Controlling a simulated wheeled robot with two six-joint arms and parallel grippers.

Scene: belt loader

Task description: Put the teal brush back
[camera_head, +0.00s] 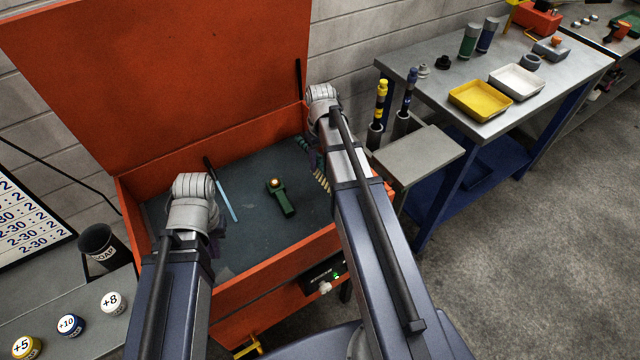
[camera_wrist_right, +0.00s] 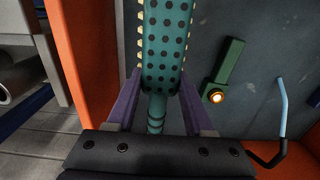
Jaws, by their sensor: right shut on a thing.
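The teal brush (camera_wrist_right: 166,45) has a dotted head with pale bristles along its edge and a banded handle. In the right wrist view its handle runs between the purple fingers of my right gripper (camera_wrist_right: 157,92), which is shut on it. In the head view the brush (camera_head: 319,174) shows partly beside my right wrist, over the right side of the orange box (camera_head: 270,262); I cannot tell whether it touches the box floor. My left gripper (camera_head: 216,238) is over the box's left side, mostly hidden behind its wrist, so its opening cannot be seen.
A green tool with a round light (camera_head: 281,197) and a light-blue bent rod with a black grip (camera_head: 222,190) lie on the box's dark floor. The orange lid (camera_head: 160,70) stands open behind. Two upright tools stand in holders (camera_head: 374,135) right of the box, near a grey ledge (camera_head: 418,152).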

